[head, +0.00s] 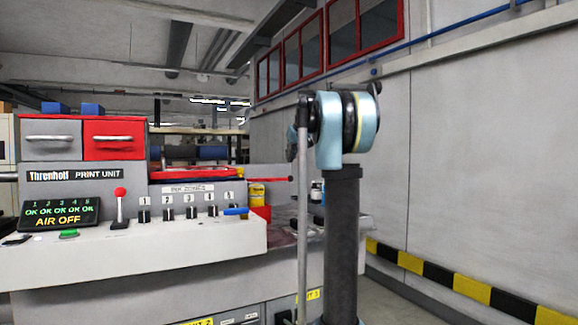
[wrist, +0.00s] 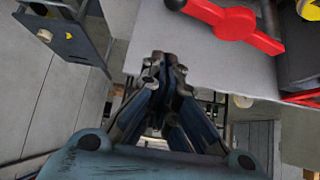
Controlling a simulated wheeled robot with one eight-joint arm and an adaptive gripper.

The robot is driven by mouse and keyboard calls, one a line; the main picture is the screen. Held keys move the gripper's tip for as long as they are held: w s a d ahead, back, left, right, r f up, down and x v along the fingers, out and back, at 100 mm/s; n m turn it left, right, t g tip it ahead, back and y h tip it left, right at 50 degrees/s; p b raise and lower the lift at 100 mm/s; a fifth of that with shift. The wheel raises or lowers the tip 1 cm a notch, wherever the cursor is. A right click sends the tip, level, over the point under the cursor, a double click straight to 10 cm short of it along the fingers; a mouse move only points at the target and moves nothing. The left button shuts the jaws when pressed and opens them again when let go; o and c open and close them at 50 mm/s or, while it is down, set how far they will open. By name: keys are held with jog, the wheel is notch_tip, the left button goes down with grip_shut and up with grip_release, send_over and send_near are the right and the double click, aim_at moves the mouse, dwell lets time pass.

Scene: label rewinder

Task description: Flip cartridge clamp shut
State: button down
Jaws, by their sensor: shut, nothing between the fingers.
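My gripper (wrist: 165,62) is shut and empty in the wrist view, its fingertips together near the edge of a grey surface (wrist: 185,45). A red bar with a round hub (wrist: 236,22) lies on that surface, up and to the right of the fingertips and apart from them. It may be the cartridge clamp; I cannot tell for sure, nor whether it is open. In the head view the print unit has a grey front (head: 52,141) and a red front (head: 114,141) with handles. My gripper is not visible in the head view.
The console has a red-knobbed lever (head: 120,205), several black knobs and a display (head: 60,214) reading AIR OFF. A yellow container (head: 257,194) stands at its right end. A grey wall with a striped band (head: 475,290) is on the right. A grey cabinet (wrist: 68,38) shows at upper left in the wrist view.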

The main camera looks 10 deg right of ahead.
jog(key=x, duration=0.9)
jog(key=shift+s+d+f, duration=0.1)
jog(key=shift+s+d, duration=0.05)
jog(key=shift+s, duration=0.5)
jog(key=shift+s+d+f, duration=0.15)
jog(key=shift+s, duration=0.55)
jog(key=shift+s+d+f, duration=0.1)
jog(key=shift+s+d, duration=0.05)
jog(key=shift+s, duration=0.5)
